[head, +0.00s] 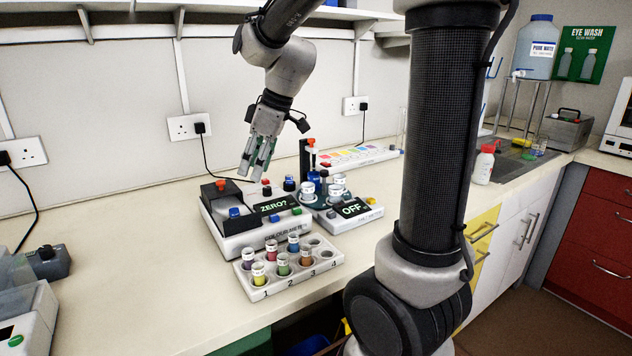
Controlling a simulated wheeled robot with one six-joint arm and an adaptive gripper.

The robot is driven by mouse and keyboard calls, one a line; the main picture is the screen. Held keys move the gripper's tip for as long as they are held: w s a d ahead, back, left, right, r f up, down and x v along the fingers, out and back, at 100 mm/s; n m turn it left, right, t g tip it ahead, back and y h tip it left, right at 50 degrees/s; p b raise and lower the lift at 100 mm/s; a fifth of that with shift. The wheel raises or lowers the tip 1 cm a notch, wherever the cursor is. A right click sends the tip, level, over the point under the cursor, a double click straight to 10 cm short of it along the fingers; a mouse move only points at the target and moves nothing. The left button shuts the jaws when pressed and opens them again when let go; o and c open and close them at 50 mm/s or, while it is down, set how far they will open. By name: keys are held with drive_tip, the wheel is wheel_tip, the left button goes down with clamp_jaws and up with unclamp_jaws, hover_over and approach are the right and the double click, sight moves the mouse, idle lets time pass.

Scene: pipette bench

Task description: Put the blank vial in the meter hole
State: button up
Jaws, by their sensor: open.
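The meter (240,238), a white colorimeter whose screen reads "ZERO?", stands on the bench in the head view. A dark housing with a red knob (221,186) is on its left part. I cannot make out the meter hole. A white vial rack (290,283) numbered along its front stands before the meter. It holds several vials with pale tops, among them a yellow one (258,277), a green one (283,267) and a blue one (293,245). I cannot tell which vial is the blank. My gripper (253,173) is open and empty, pointing down above the back of the meter.
A second instrument (350,217) reading "OFF" stands right of the meter, with several pale-topped containers on it. A colour chart strip (355,157) lies behind. A grey device (46,262) is at the left. Bare bench (130,275) lies left of the rack.

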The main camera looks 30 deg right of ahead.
drive_tip(key=s+d+m+h, duration=0.1)
drive_tip(key=s+d+m, duration=0.2)
drive_tip(key=s, duration=0.4)
drive_tip(key=s+d+m+t+h, duration=0.1)
drive_tip(key=s+d+m, duration=0.2)
drive_tip(key=s, duration=0.4)
drive_tip(key=s+d+m+h, duration=0.1)
drive_tip(key=s+d+m, duration=0.3)
drive_tip(key=s, duration=0.4)
drive_tip(key=shift+r, duration=0.2)
